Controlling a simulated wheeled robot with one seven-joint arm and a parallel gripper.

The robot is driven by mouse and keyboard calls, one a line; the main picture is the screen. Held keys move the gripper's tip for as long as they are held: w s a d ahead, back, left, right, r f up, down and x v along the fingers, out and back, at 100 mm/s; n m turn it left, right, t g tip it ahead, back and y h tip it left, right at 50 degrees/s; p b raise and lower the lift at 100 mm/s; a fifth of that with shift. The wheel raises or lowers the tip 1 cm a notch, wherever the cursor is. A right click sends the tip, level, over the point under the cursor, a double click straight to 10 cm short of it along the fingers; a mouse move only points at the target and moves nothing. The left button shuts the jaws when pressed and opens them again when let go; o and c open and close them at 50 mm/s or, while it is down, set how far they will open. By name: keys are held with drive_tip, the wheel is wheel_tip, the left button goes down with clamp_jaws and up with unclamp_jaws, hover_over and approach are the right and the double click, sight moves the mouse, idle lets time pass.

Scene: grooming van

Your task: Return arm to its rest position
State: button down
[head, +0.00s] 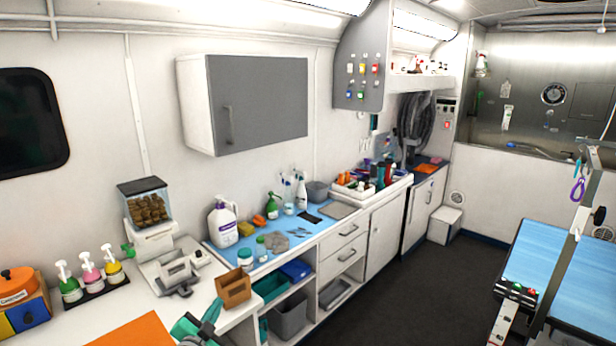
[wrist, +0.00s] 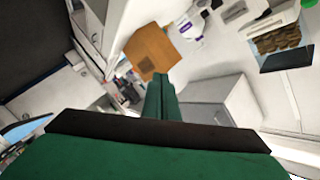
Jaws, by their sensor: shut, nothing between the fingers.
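My gripper (head: 212,311) is at the bottom of the head view, over the front edge of the counter (head: 75,322). Its green fingers are together with nothing between them. In the wrist view the fingers (wrist: 160,82) also meet, and the dark palm bar and green body fill the bottom. A small wooden box (head: 234,289) stands on the counter just right of my gripper in the head view. In the wrist view the wooden box (wrist: 150,48) appears beyond the fingertips. I cannot tell the exact gap.
An orange mat (head: 128,332) lies left of my gripper. A treat dispenser (head: 146,205), pump bottles (head: 90,272) and a white jug (head: 222,222) stand on the counter. Open shelves with bins (head: 289,316) are below. A blue-topped grooming table (head: 590,270) stands right; dark floor between is clear.

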drive_tip(key=s+d+f+n+g+y, duration=0.1)
drive_tip(key=s+d+f+n, duration=0.2)
drive_tip(key=s+d+f, duration=0.5)
drive_tip(key=s+d+f+n+y, duration=0.25)
drive_tip(key=s+d+f, duration=0.25)
drive_tip(key=s+f, duration=0.6)
drive_tip(key=s+d+f+n, duration=0.1)
drive_tip(key=s+d+f, duration=0.15)
drive_tip(key=s, duration=0.55)
drive_tip(key=s+d+f+n, duration=0.15)
drive_tip(key=s+d, duration=0.25)
drive_tip(key=s, duration=0.4)
drive_tip(key=s+d+r, duration=0.2)
drive_tip(key=s+r, duration=0.2)
drive_tip(key=s, duration=0.3)
drive_tip(key=s+d+r+n+h, duration=0.1)
drive_tip(key=s+d+r, duration=0.1)
drive_tip(key=s+r, duration=0.2)
drive_tip(key=s+d+r+h, duration=0.1)
drive_tip(key=s+r, duration=0.3)
drive_tip(key=s, duration=0.6)
drive_tip(key=shift+d+n, duration=0.3)
drive_tip(key=shift+d, duration=0.5)
drive_tip(key=shift+r, duration=0.1)
